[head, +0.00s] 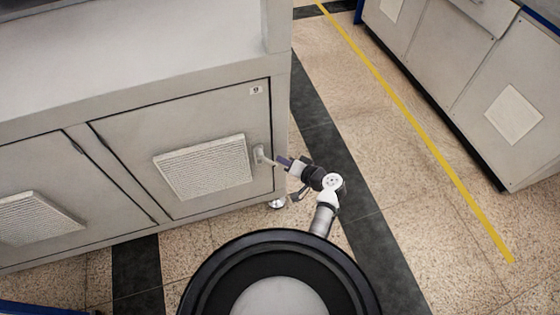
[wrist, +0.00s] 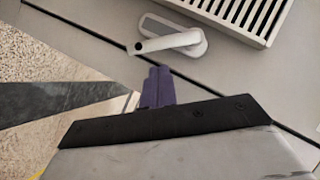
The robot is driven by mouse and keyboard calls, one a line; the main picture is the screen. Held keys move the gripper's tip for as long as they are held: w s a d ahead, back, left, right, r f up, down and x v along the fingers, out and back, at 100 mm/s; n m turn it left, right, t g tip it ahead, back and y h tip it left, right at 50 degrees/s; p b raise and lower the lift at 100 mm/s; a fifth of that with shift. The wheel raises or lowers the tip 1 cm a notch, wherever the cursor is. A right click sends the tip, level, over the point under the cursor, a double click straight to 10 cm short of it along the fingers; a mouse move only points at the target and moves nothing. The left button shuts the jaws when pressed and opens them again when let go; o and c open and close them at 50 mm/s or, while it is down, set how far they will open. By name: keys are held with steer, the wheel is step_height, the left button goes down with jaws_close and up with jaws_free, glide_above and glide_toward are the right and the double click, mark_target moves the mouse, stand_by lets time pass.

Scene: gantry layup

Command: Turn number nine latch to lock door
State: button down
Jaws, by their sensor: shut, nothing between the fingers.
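The latch (head: 260,155) is a light grey handle near the right edge of the cabinet door (head: 222,118) in the head view. A small label (head: 256,90), probably the number nine, sits at the door's upper right corner. In the wrist view the latch (wrist: 182,40) has a rounded base plate and a lever pointing left, with a dark spot at its free end. My gripper (head: 284,161) is beside the latch on its right in the head view. In the wrist view the purple fingers of my gripper (wrist: 158,72) are together and empty, just below the lever's free end; contact is unclear.
A vent grille (head: 205,167) is on the door left of the latch, and another door with a vent (head: 38,220) is further left. More cabinets (head: 470,70) stand at the right. The speckled floor (head: 400,180) between them is free, with a yellow line (head: 420,125).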

steer(key=shift+a+f, duration=0.55)
steer(key=shift+a, duration=0.2)
steer(key=shift+f+y+b, duration=0.2)
steer(key=shift+y+b, duration=0.1)
steer(key=shift+b, duration=0.05)
steer(key=shift+s+a+f+m+b, duration=0.15)
steer(key=shift+f+m+b, duration=0.1)
steer(key=shift+m+b, duration=0.3)
steer(key=shift+s+a+f+m+t+y+b, duration=0.1)
steer(key=shift+a+f+m+t+y+b, duration=0.2)
steer(key=shift+m+y+b, duration=0.55)
steer(key=shift+s+a+f+m+t+y+b, duration=0.1)
steer(key=shift+a+f+m+y+b, duration=0.4)
steer(key=shift+b, duration=0.7)
steer(key=shift+s+a+f+m+t+y+b, duration=0.1)
steer(key=shift+a+f+m+t+y+b, duration=0.25)
steer(key=shift+m+b, duration=0.6)
steer(key=shift+d+r, duration=0.1)
steer(key=shift+w+d, duration=0.1)
